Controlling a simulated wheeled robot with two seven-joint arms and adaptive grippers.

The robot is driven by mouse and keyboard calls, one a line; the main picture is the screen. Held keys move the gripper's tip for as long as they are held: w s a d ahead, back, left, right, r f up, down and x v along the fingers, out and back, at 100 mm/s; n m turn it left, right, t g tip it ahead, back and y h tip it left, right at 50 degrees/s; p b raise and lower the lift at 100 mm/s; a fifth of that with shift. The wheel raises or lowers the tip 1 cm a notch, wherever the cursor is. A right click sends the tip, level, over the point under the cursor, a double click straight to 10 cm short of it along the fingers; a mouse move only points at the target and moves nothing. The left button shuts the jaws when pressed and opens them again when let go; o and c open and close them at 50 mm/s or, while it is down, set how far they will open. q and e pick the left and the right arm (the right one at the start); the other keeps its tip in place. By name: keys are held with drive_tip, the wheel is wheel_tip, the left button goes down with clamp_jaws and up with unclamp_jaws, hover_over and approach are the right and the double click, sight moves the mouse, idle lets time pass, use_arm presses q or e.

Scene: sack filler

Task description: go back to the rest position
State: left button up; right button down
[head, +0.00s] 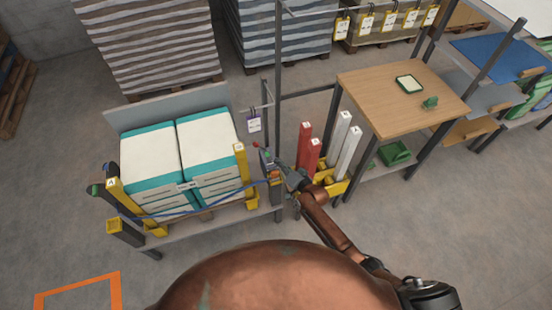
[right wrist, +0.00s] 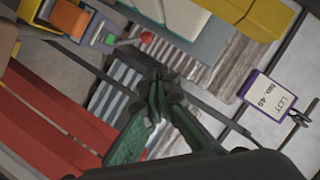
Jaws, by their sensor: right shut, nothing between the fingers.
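My right gripper (head: 284,168) is at the right end of the low bench, close beside a small post-mounted control box (head: 267,163) with a red-knobbed lever (head: 257,146). In the right wrist view its green fingers (right wrist: 158,80) are shut with nothing between them. The red knob (right wrist: 146,37) shows beyond the fingertips there, apart from them in the picture. Whether the gripper touches the box is hard to tell in the head view. My left gripper is not in view.
The bench (head: 215,222) holds two white-and-teal sack stacks (head: 207,145) between yellow posts. Red posts (head: 305,140) and white posts stand just right of my gripper, before a wooden table (head: 385,90). A lot tag (right wrist: 266,102) hangs nearby. Floor (head: 470,230) at the lower right is clear.

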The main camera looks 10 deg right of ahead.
drive_tip(key=shift+s+d, duration=0.2)
drive_tip(key=shift+d, duration=0.05)
idle(0.4)
